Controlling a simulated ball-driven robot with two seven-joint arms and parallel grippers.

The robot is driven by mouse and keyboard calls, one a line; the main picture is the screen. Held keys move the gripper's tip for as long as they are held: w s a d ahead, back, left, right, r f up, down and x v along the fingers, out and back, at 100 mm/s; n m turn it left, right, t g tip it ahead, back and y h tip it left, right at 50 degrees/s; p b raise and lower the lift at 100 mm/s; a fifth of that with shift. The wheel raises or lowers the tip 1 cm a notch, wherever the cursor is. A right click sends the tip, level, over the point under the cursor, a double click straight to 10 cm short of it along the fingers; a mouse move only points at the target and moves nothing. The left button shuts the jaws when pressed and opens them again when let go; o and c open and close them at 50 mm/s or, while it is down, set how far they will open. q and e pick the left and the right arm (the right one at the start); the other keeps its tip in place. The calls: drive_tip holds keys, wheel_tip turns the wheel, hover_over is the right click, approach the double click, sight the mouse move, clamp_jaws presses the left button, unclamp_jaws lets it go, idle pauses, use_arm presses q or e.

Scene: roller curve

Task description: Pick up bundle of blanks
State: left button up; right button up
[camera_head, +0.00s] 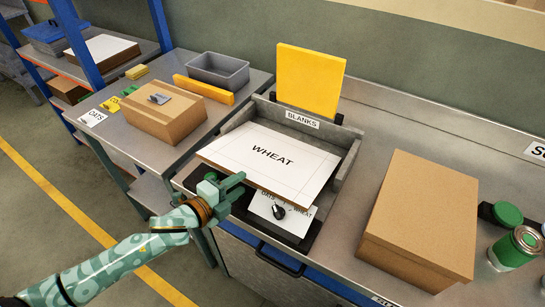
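The bundle of blanks is a flat stack with a white top sheet printed WHEAT (285,172) and a thin brown edge. It lies in a grey tray (346,168) labelled BLANKS, its near left corner sticking out past the tray. My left gripper (242,186) is at the near side of the bundle, just below its front edge in the picture. Its two fingers show a gap between them, with nothing visible in it. I cannot tell whether a finger touches the bundle. My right gripper is not in view.
A dial with a white card (264,208) sits in front of the tray. A yellow board (308,75) rises behind. The left table holds a carton (164,120) and a grey bin (217,72).

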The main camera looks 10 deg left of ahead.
sight(255, 168)
use_arm(q)
drive_tip(key=x, duration=0.2)
drive_tip(key=shift+w+d+f, duration=0.1)
drive_tip(key=shift+w+f, duration=0.05)
drive_tip(key=shift+w, duration=0.25)
drive_tip(key=x, duration=0.3)
drive_tip(key=b+x, duration=0.1)
drive_tip(key=x, duration=0.1)
drive_tip(key=shift+w+r, duration=0.25)
drive_tip(key=shift+r, duration=0.1)
clamp_jaws()
